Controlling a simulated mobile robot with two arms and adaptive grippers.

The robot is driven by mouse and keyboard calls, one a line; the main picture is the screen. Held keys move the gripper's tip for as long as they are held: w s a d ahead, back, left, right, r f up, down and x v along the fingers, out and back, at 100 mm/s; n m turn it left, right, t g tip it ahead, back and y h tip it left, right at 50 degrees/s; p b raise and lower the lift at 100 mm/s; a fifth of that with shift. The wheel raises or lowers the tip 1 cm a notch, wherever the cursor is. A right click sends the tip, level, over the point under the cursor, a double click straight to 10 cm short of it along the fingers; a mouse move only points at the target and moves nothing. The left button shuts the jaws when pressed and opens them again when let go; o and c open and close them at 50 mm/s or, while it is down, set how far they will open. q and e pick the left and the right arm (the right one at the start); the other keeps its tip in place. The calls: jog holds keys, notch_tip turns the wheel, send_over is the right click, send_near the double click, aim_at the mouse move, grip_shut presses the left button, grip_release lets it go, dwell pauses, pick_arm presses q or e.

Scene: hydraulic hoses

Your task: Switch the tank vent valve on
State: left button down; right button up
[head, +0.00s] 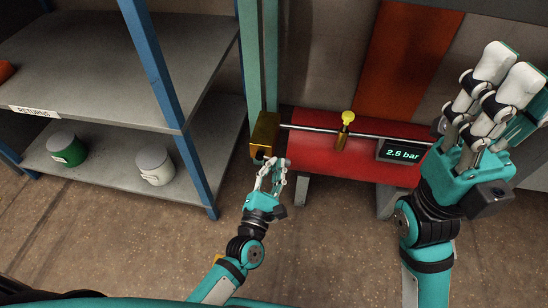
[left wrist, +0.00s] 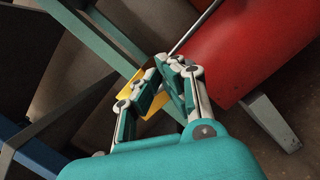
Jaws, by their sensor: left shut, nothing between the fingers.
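A red tank (head: 330,160) lies on grey legs, with a metal pipe (head: 385,137) along its top. A small brass valve with a round yellow knob (head: 347,117) stands upright on the pipe. A brass block (head: 265,130) sits at the pipe's left end, with a dark round part on its front. My left gripper (head: 272,174) is shut and empty, just below and in front of the block. In the left wrist view my left fingers (left wrist: 167,72) partly cover the yellow block (left wrist: 154,103); contact cannot be told. My right gripper (head: 508,80) is raised at the right.
A blue-posted shelf (head: 150,75) with a "RETURNS" label stands at the left. A green can (head: 67,149) and a white can (head: 153,166) stand on its lower level. A display (head: 403,153) on the tank reads 2.5 bar. The floor between shelf and tank is clear.

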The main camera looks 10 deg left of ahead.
pick_arm(q)
jog(key=shift+r, duration=2.2)
